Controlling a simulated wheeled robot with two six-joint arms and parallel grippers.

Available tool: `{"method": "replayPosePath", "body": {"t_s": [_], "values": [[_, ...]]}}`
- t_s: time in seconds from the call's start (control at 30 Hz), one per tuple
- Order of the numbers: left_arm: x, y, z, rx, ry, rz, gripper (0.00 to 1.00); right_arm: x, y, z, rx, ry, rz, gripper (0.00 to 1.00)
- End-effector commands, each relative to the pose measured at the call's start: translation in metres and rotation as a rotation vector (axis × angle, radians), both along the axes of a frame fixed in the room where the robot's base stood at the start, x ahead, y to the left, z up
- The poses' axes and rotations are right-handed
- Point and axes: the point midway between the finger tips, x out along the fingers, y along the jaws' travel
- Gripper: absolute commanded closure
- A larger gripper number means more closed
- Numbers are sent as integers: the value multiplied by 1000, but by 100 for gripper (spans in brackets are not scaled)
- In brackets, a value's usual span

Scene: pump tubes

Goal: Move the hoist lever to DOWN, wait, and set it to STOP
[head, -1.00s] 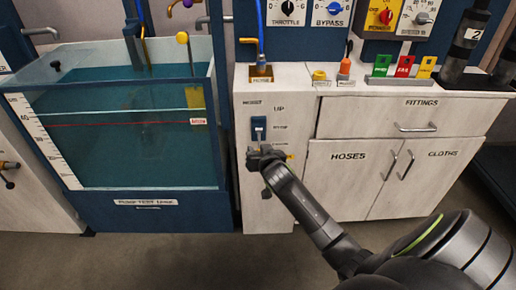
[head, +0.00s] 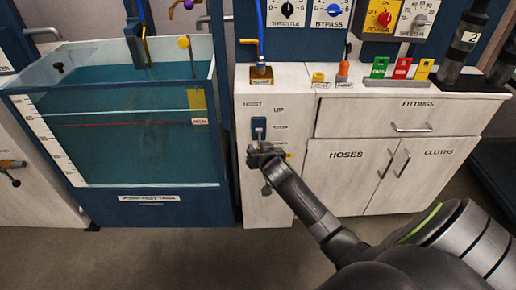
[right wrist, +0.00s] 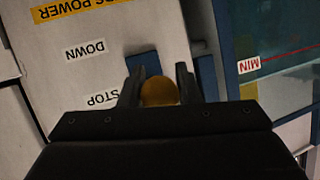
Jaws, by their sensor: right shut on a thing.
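The hoist panel (head: 258,124) is a blue slotted plate on the white cabinet front, with UP at the top of its labels. My right gripper (head: 264,152) covers its lower part in the head view. In the right wrist view, my right gripper (right wrist: 160,88) is shut on the lever's yellow round knob (right wrist: 160,92). The labels show upside down there: DOWN (right wrist: 85,50) is higher in the picture and STOP (right wrist: 103,98) is about level with the knob. The knob stands out from the panel, so the lever's exact setting cannot be told. My left gripper is not in view.
A glass-walled water tank (head: 130,197) stands left of the panel. Drawers and doors marked FITTINGS, HOSES (head: 346,155) and CLOTHS lie to the right. Throttle, bypass and power controls (head: 382,18) are above. Coloured tags (head: 402,68) stand on the counter. The floor in front is clear.

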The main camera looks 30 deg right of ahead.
Motion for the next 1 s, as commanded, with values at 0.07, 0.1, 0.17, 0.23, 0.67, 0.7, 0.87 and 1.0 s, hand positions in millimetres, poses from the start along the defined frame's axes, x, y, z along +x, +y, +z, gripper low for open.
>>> {"method": "replayPosePath", "body": {"t_s": [0.07, 0.1, 0.17, 0.23, 0.67, 0.7, 0.87, 1.0], "values": [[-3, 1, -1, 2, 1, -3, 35, 1, 1, 6, -4, -11, 3, 100], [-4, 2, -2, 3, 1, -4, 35, 2, 1, 7, -5, -12, 4, 100], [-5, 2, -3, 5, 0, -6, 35, 2, 1, 7, -5, -13, 4, 100], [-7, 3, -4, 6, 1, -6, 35, 2, 1, 8, -5, -14, 4, 100], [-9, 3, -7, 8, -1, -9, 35, 2, 1, 9, -6, -16, 5, 100], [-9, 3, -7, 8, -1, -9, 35, 2, 1, 9, -6, -16, 5, 100], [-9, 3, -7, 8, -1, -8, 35, 2, 1, 9, -6, -17, 5, 69], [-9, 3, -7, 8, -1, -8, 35, 2, 1, 8, -4, -13, 4, 51]]}}
